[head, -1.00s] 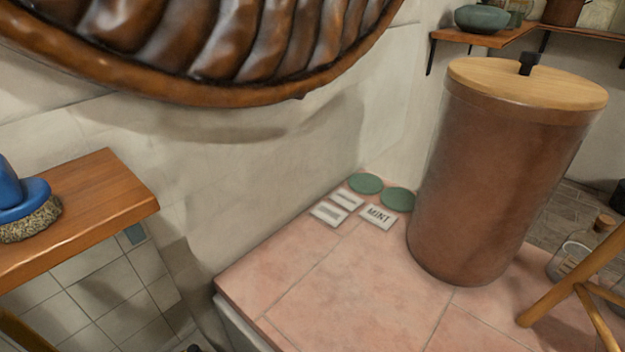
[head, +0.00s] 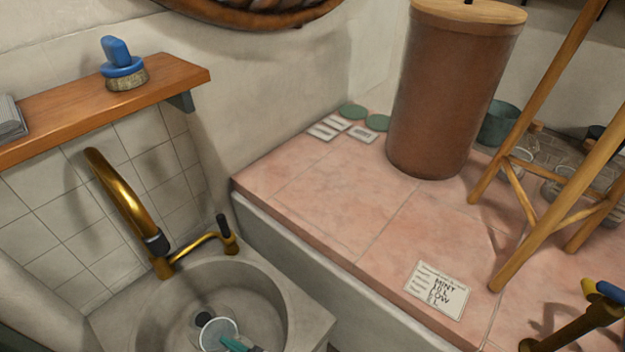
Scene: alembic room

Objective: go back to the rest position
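My gripper is not in the head view, and no part of my arm can be made out for certain. Its opening and anything it may hold are hidden from me.
A stone sink (head: 285,285) with a brass tap (head: 125,200) is at lower left; a teal-handled round tool (head: 222,336) lies in it. A wooden shelf (head: 60,110) holds a blue-handled brush (head: 122,68).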

